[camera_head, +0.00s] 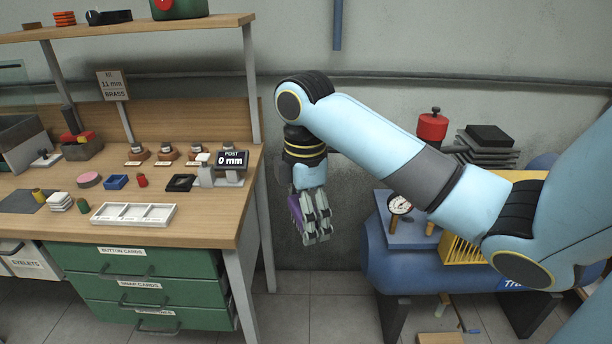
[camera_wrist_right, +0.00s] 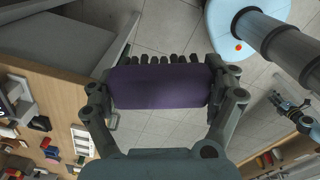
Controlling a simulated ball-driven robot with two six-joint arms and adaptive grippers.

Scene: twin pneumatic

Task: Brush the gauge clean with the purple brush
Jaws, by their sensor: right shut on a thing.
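My right gripper (camera_head: 316,228) hangs pointing down in the gap between the workbench and the blue tank. It is shut on the purple brush (camera_head: 296,212). In the right wrist view the purple brush (camera_wrist_right: 160,87) lies crosswise between the two fingers, with dark bristle tufts along its far edge. The gauge (camera_head: 399,204) is a round white dial with a dark rim and a needle, on the blue compressor, to the right of the gripper and apart from it. Its surface is too small to judge for dirt.
The blue tank (camera_head: 440,268) stands at the right with a yellow grille (camera_head: 462,250) and a red-topped part (camera_head: 432,127). The wooden workbench (camera_head: 190,225) with small parts and green drawers (camera_head: 150,290) fills the left. Free floor lies between them.

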